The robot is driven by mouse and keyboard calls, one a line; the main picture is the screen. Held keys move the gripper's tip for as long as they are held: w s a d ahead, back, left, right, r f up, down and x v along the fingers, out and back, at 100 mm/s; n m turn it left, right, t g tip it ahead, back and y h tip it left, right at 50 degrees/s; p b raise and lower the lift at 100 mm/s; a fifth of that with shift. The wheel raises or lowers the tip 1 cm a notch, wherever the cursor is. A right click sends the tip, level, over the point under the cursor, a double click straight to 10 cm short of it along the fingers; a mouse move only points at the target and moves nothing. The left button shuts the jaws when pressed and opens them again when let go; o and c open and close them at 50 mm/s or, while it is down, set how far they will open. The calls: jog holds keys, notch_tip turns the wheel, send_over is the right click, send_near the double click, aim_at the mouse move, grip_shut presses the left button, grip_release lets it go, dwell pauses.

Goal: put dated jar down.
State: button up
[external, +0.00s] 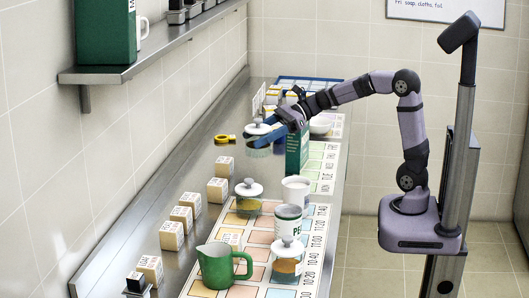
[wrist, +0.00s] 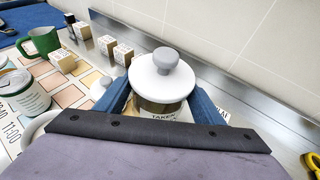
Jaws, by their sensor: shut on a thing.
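The dated jar (external: 258,148) is clear glass with a white lid and a grey knob. My gripper (external: 266,133) has its blue fingers closed around it over the far part of the steel counter. In the wrist view the jar (wrist: 165,78) stands upright between the two fingers (wrist: 163,100), with part of a label reading "TAKEN" below the lid. The jar's bottom is hidden in the wrist view, and I cannot tell whether it touches the counter. Two similar lidded jars, one farther back (external: 249,198) and one nearer (external: 287,262), stand on the time-marked mat (external: 317,240).
A tall green box (external: 297,152) stands just right of the held jar. Yellow tape (external: 225,138) lies to its left. Several wooden blocks (external: 218,191) line the wall side. A green jug (external: 222,266), a labelled tin (external: 288,223) and a white cup (external: 296,190) stand nearer. A shelf (external: 160,55) overhangs the left.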

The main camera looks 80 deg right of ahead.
jog(key=f, duration=0.2)
jog(key=shift+w+f, duration=0.2)
jog(key=shift+f, duration=0.15)
jog(key=shift+f+b, duration=0.35)
jog(key=shift+f, duration=5.1)
jog(key=shift+f, duration=0.2)
jog(key=o, duration=1.4)
jog(key=shift+o, duration=0.2)
jog(key=shift+s, duration=0.1)
jog(key=shift+r, duration=0.2)
jog(key=shift+s+d, duration=0.2)
jog(key=shift+s, duration=0.05)
jog(key=v, duration=1.1)
jog(key=shift+r+b, duration=0.15)
jog(key=shift+b, duration=0.2)
